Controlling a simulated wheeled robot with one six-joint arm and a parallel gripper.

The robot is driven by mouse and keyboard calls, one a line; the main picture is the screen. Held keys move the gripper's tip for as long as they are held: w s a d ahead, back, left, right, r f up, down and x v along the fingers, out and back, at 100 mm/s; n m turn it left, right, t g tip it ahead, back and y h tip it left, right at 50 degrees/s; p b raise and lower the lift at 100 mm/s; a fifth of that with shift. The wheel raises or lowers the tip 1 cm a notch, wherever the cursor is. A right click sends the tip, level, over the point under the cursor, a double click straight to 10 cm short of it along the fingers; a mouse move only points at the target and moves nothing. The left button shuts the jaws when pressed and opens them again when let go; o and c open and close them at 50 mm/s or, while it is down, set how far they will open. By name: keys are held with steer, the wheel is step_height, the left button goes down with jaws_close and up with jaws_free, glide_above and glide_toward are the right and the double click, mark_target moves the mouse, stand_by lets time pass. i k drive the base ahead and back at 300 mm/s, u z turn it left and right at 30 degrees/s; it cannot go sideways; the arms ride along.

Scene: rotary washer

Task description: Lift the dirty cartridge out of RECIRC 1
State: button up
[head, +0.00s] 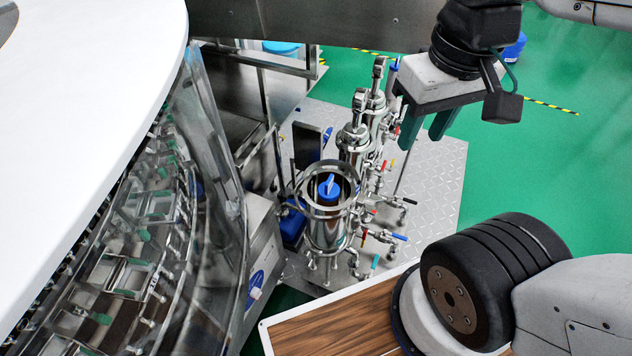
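A steel filter housing (328,232) stands open at the front of a row of housings, with its ring-shaped rim facing up. Inside it sits a cartridge with a blue cap and a raised blue tab (329,188); its brown-looking body is mostly hidden by the housing. No RECIRC label is readable. My gripper (422,138) hangs above and to the right of the open housing, well apart from it. Its two green fingers are spread with a gap between them and hold nothing.
Two closed steel housings (356,138) with upright clamps stand behind the open one. Valves with red, blue and yellow handles (398,237) stick out to the right. The rotary washer (130,240) fills the left. Bare diamond plate (435,180) lies to the right.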

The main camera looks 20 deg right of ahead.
mark_target(329, 192)
steer(key=k, duration=0.95)
steer(key=z, duration=1.85)
steer(key=i, duration=1.05)
steer(key=u, duration=2.25)
steer(key=i, duration=0.5)
steer(key=z, duration=0.05)
